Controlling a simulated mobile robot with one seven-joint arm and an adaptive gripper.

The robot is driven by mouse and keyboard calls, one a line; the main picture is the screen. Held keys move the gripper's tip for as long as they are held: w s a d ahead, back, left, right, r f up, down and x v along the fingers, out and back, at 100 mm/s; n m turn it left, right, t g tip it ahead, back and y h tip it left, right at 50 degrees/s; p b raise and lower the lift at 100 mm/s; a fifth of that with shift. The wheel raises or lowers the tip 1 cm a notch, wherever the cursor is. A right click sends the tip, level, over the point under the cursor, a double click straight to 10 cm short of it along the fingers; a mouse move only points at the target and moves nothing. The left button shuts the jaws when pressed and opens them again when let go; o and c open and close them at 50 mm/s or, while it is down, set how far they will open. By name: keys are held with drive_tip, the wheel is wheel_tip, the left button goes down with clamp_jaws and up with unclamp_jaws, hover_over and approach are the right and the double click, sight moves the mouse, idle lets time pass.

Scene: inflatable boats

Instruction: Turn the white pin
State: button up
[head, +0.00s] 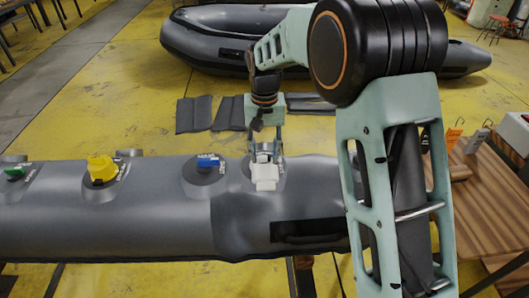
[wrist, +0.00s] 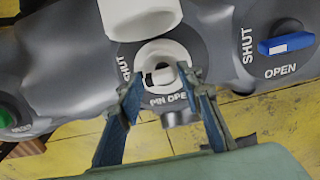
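The white pin (wrist: 158,76) sits in the middle of a round valve, with a dark slot and grey part inside a white ring. The dark valve plate around it reads "SHUT" and "PIN OPEN". My gripper (wrist: 162,84) points at the valve with its two blue-padded fingers apart, one tip on each side of the pin. I cannot tell whether the tips touch it. A white cap (wrist: 140,15) hangs beside the valve. In the head view my gripper (head: 266,148) is above the white cap (head: 265,178) on the grey tube (head: 150,215); the pin is hidden there.
A blue handle (head: 208,161), a yellow knob (head: 101,170) and a green knob (head: 15,172) stand on the same tube to the left. A wooden table (head: 480,205) with small items stands at right. Another inflatable boat (head: 210,45) lies behind on the yellow floor.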

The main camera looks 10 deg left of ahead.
sight(265, 156)
drive_tip(key=shift+o, duration=0.7)
wheel_tip(265, 156, up, 12)
drive_tip(key=shift+w+r, duration=0.1)
